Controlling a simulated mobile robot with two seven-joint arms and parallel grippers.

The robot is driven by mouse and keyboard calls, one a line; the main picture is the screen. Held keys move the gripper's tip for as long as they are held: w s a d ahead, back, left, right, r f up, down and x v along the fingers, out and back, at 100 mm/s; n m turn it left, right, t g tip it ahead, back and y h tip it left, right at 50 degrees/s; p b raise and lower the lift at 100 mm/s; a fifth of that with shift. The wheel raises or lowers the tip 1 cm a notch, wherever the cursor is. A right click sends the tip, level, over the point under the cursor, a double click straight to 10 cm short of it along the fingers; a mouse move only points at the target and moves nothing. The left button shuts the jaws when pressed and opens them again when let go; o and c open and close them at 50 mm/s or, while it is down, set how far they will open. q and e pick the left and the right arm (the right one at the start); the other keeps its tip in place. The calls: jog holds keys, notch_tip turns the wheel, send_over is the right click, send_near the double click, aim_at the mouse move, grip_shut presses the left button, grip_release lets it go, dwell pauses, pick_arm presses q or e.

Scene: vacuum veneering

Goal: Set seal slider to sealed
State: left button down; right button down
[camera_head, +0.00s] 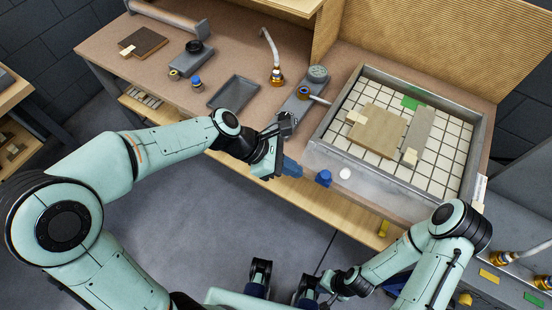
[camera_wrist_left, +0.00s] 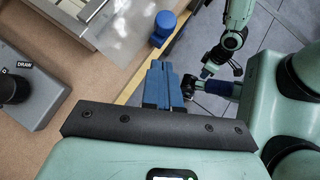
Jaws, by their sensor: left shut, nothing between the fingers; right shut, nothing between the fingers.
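No label that I can read names the seal slider. At the lower right of the head view, a small yellow block (camera_head: 465,298) sits on a grey surface near a yellow patch (camera_head: 490,276) and a green patch (camera_head: 534,299); I cannot tell whether it is the slider. My left gripper (camera_head: 291,168) is shut and empty, above the bench's front edge, left of a blue knob (camera_head: 323,178). Its blue fingers (camera_wrist_left: 161,84) and the knob (camera_wrist_left: 165,24) show apart in the left wrist view. My right gripper (camera_head: 306,290) is shut and empty, low in front of the bench.
A grey-framed tray (camera_head: 313,150) with a gridded bed holds wooden sheets (camera_head: 378,131). A grey box (camera_wrist_left: 40,88) with a black knob is marked DRAW. A hose with a brass fitting (camera_head: 276,76) and a shallow grey tray (camera_head: 232,94) are on the bench. Open floor lies in front.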

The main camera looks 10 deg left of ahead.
aim_at(319, 176)
pick_arm(q)
jog(key=shift+w+d+f, duration=0.1)
jog(key=shift+w+d, duration=0.1)
jog(key=shift+d, duration=0.8)
jog(key=shift+w+d, duration=0.15)
jog(key=shift+d, duration=0.8)
pick_arm(e)
jog(key=shift+r, duration=0.1)
